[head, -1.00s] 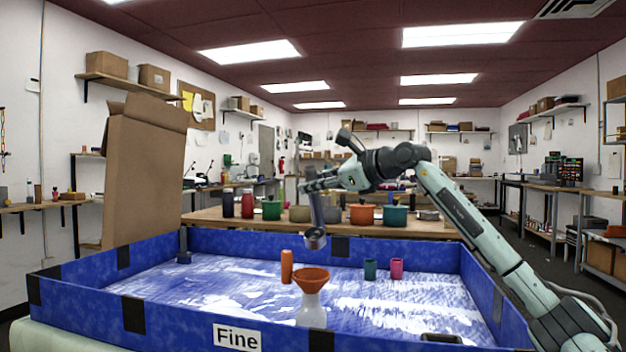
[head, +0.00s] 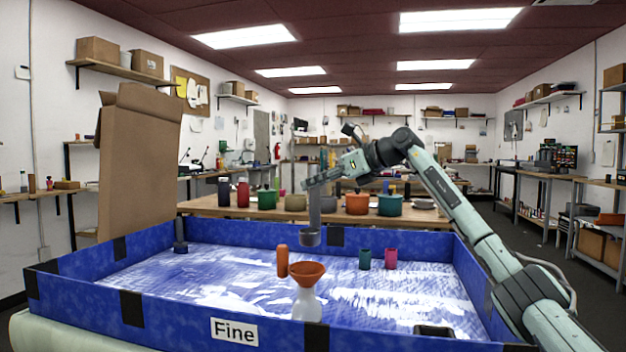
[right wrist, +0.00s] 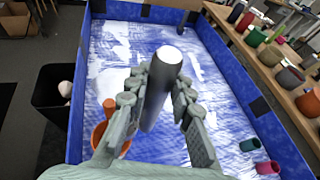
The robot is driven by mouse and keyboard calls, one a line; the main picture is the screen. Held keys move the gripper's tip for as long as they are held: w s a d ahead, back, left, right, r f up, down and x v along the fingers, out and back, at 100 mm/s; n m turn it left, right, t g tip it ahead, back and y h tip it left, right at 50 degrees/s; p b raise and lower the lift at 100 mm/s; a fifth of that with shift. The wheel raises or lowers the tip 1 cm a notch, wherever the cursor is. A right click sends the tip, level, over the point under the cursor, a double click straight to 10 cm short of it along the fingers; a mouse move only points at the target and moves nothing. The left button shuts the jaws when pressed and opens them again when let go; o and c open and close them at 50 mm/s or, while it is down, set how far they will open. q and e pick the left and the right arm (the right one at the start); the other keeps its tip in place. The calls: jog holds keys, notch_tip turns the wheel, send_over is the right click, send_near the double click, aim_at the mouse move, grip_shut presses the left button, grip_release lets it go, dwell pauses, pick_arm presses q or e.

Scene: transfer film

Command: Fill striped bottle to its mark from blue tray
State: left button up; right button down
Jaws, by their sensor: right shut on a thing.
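A whitish bottle (head: 306,306) stands upright at the front of the blue tray (head: 165,317), with an orange funnel (head: 307,270) in its mouth. I cannot make out stripes or a mark on it. The tray, labelled "Fine", holds patchy white material over its blue floor. My right gripper (head: 316,181) is shut on the grey handle of a scoop (head: 315,210). The scoop hangs with its cup low, above the tray and beyond the funnel. The right wrist view shows the handle (right wrist: 158,95) between the fingers; the cup's contents are hidden. My left gripper is out of view.
An orange cylinder (head: 282,261) stands close behind the funnel. Teal (head: 365,259) and pink (head: 391,258) containers stand right of the scoop. A dark upright object (head: 180,236) is at the tray's left. Several pots line the table behind. The tray's left middle is clear.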

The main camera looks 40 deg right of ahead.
jog(key=shift+w+d, duration=0.1)
jog(key=shift+d, duration=0.05)
jog(key=shift+r, duration=2.5)
jog(key=shift+f, duration=0.1)
